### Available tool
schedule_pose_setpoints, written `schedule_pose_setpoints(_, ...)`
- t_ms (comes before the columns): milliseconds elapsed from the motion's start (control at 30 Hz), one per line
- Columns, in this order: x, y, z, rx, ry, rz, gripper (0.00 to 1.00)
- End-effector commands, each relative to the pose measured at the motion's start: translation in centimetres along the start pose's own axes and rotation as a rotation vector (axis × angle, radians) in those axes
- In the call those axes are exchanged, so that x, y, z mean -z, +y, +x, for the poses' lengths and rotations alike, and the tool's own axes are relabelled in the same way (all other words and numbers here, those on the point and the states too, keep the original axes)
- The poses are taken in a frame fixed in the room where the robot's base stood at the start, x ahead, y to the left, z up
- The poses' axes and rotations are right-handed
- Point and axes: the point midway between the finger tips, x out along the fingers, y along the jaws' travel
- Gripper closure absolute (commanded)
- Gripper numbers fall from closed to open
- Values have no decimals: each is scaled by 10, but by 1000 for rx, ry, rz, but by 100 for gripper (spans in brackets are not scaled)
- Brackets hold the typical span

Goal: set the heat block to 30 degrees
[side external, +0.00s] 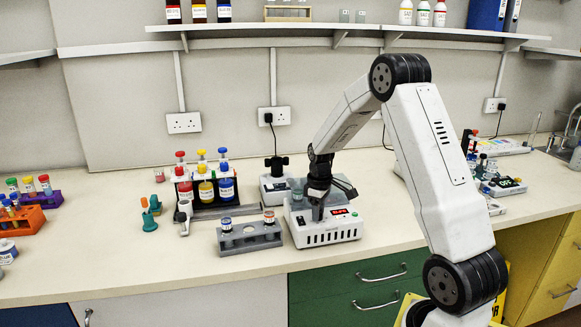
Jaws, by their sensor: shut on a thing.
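The heat block (326,232) is a white box with vents along its front, standing near the front edge of the bench. A small red lit display (340,212) is on its top right; its digits are too small to read. My gripper (318,214) points down onto the top of the heat block, left of the display. It is shut on what looks like the heat block's control knob, which the fingers hide.
A grey rack (249,238) with two small labelled vials stands close on the left. Behind it are red, yellow and blue bottles (206,190) in a holder. A white device (272,190) stands behind the heat block.

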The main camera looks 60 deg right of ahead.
Motion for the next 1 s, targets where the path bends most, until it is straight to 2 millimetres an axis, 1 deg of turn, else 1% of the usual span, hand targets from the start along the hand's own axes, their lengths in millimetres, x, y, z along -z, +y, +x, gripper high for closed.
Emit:
schedule_pose_setpoints(100,0,0,-1,0,1,69,100)
schedule_pose_setpoints(300,0,0,-1,-1,1,143,100)
schedule_pose_setpoints(767,0,0,-1,-1,1,164,100)
schedule_pose_setpoints(800,0,0,-1,-1,1,164,51)
schedule_pose_setpoints(867,0,0,-1,-1,1,164,32)
schedule_pose_setpoints(900,0,0,-1,-1,1,164,25)
schedule_pose_setpoints(1000,0,0,0,-1,1,164,25)
